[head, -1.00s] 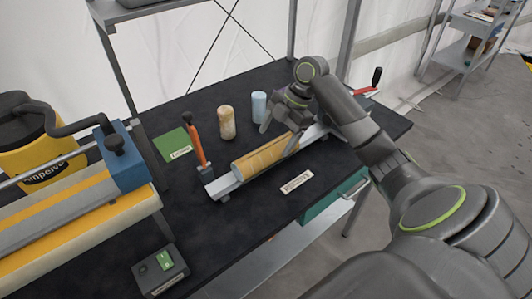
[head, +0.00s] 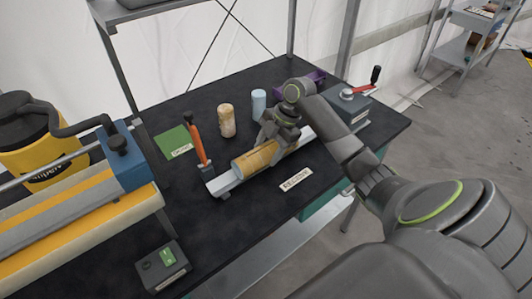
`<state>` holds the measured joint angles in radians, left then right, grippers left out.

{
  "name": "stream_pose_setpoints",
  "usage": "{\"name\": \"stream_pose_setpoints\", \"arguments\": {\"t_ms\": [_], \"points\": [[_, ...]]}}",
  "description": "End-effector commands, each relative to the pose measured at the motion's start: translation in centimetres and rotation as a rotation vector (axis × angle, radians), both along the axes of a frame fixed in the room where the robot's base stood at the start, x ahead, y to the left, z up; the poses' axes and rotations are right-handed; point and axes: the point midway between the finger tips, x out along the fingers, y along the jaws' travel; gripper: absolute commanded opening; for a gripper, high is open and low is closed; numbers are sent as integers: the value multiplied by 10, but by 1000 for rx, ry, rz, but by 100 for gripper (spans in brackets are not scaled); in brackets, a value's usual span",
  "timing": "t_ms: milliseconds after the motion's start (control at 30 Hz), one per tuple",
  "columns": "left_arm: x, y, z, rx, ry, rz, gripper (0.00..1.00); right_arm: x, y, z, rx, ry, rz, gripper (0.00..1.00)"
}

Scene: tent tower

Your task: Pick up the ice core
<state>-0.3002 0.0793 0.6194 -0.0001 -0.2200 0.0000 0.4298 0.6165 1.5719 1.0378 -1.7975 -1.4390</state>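A pale blue cylinder (head: 259,104), which looks like ice, stands upright on the dark bench. A tan, mottled cylinder (head: 226,120) stands upright to its left. A longer tan, streaked cylinder (head: 256,160) lies in a pale metal trough (head: 222,184). My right gripper (head: 275,143) is low at the right end of the lying cylinder and hides that end. Its fingertips are largely hidden, so I cannot tell whether they touch or grip the cylinder. My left gripper is not in view.
An orange-handled tool (head: 197,140) stands at the trough's left end. A green mat (head: 174,143) lies behind it. A device with a red crank (head: 354,99) and a purple object (head: 314,80) are at the back right. A switch box (head: 163,264) is at the front left.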

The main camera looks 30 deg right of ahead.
Motion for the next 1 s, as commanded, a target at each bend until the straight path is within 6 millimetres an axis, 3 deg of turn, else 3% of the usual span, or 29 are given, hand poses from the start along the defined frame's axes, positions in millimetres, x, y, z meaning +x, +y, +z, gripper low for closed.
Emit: {"name": "stream_pose_setpoints", "arguments": {"t_ms": [33, 300, 633, 1000], "points": [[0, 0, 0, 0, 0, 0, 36, 0, 0, 0, 0, 0, 0, 47], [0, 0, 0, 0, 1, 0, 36, 1, 0, 2, 0, -3, 1, 14], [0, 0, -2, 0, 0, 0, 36, 2, 0, 12, -1, -8, 2, 14], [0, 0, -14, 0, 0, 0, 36, 1, 0, 79, -3, -7, 2, 14]]}}
